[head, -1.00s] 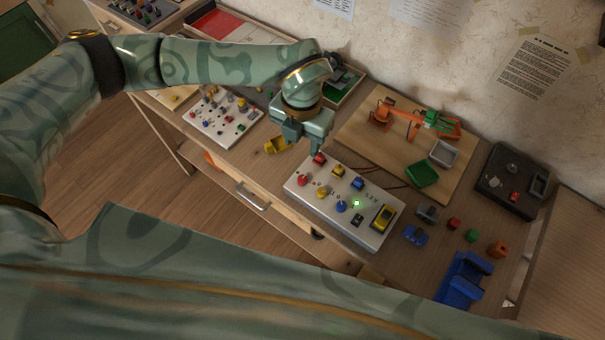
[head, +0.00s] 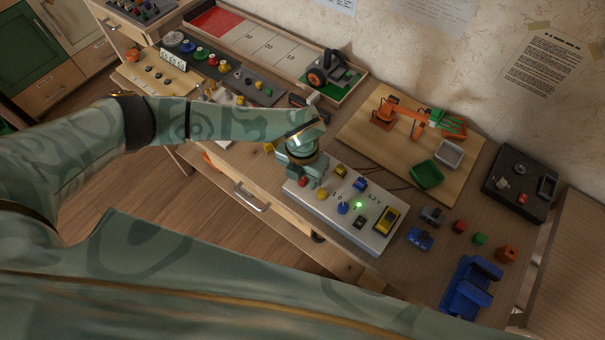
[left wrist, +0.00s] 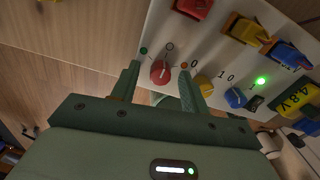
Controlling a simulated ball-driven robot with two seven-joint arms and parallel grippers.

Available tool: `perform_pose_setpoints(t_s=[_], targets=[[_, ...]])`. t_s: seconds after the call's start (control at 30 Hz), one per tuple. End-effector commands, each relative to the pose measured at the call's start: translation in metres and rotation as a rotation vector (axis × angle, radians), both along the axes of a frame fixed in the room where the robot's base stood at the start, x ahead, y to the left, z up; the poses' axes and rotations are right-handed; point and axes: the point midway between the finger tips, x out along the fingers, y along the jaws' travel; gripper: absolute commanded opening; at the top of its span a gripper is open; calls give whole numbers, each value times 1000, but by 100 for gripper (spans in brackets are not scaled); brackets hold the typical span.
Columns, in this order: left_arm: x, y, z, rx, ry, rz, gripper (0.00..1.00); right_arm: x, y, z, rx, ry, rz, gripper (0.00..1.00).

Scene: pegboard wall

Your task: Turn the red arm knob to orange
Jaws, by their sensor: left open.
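The red knob (left wrist: 160,72) sits on the white control panel (head: 365,236), near the panel's left end. In the left wrist view a green dot (left wrist: 143,50), a dark ring (left wrist: 170,46) and an orange dot (left wrist: 184,65) lie around it. My left gripper (left wrist: 160,74) is open, with one finger on each side of the knob. I cannot tell whether the fingers touch it. I cannot make out where the knob points. In the head view my left gripper (head: 296,180) covers the panel's left end, and a bit of red knob (head: 303,182) shows below it. My right gripper is not in view.
The yellow knob (left wrist: 204,86) and blue knob (left wrist: 237,97) stand right of the red one. A red connector (left wrist: 194,8) and a lit green lamp (left wrist: 260,81) are on the same panel. An orange toy arm (head: 410,118) stands on a wooden board (head: 365,135) behind.

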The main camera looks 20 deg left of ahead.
Motion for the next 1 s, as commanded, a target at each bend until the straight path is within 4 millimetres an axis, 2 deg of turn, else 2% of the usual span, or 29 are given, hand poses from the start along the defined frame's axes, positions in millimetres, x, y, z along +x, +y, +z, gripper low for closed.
perform_pose_setpoints(t_s=[0.07, 0.1, 0.23, 0.27, 0.67, 1.0], targets=[[0, 0, 0, 0, 0, 0, 45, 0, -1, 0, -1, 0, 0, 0], [0, 0, 0, 0, 0, 0, 40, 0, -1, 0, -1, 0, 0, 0], [0, 0, 0, 0, 0, 0, 3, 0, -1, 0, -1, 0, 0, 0], [0, 0, 0, 0, 0, 0, 0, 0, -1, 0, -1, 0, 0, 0], [0, 0, 2, 0, -1, -58, 0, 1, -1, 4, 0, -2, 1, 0], [1, 0, 3, 1, -1, -306, 0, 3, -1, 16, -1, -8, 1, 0]])
